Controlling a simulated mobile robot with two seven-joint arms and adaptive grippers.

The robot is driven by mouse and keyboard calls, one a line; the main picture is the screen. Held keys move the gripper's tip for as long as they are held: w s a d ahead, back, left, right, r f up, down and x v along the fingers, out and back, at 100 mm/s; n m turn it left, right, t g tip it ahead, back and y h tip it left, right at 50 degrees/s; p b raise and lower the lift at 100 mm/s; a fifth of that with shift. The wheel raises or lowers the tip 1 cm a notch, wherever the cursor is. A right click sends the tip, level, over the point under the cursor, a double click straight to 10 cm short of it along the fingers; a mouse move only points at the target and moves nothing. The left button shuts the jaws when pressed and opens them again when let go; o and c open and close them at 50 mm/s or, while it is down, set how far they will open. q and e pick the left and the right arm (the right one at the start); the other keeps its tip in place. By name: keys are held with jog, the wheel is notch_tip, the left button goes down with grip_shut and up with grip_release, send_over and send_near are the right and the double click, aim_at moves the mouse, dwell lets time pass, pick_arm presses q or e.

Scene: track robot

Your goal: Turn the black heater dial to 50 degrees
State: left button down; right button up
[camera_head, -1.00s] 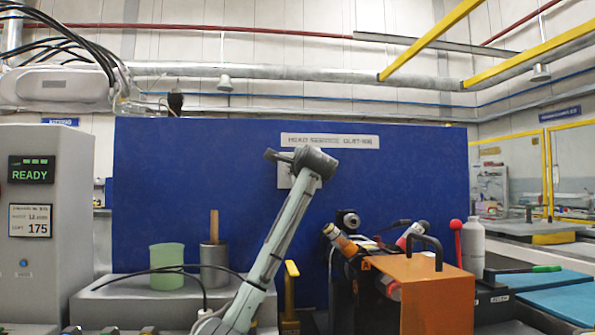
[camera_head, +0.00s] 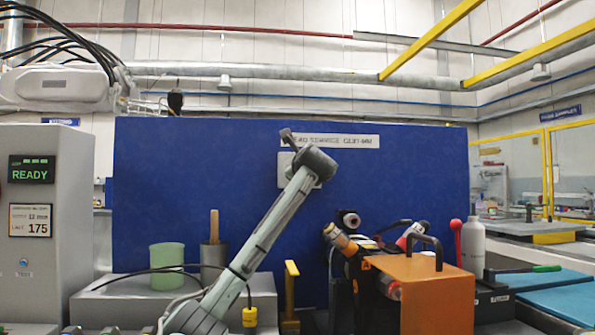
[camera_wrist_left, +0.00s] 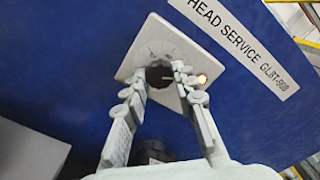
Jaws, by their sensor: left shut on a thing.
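The black heater dial (camera_wrist_left: 158,76) sits on a pale square plate (camera_wrist_left: 148,38) with a faint scale arc above it, fixed to the blue panel. In the left wrist view the fingers of my left gripper (camera_wrist_left: 157,80) stand on either side of the dial and are shut on it. The dial's pointer and the scale figures are too small to read. In the head view the plate (camera_head: 284,170) shows partly behind my left wrist, which hides the dial and the fingertips. My right gripper is not in view.
A small lit lamp (camera_wrist_left: 201,79) is beside the dial. The blue panel (camera_head: 200,190) carries a white label (camera_head: 350,141). Below stand a green cup (camera_head: 167,266), a metal cylinder (camera_head: 212,262), a yellow post (camera_head: 291,288) and an orange box (camera_head: 425,295).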

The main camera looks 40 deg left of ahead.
pick_arm(q)
jog(key=shift+f, duration=0.1)
dwell(0.4)
jog(key=c, duration=1.2)
grip_release()
jog(key=v, duration=1.2)
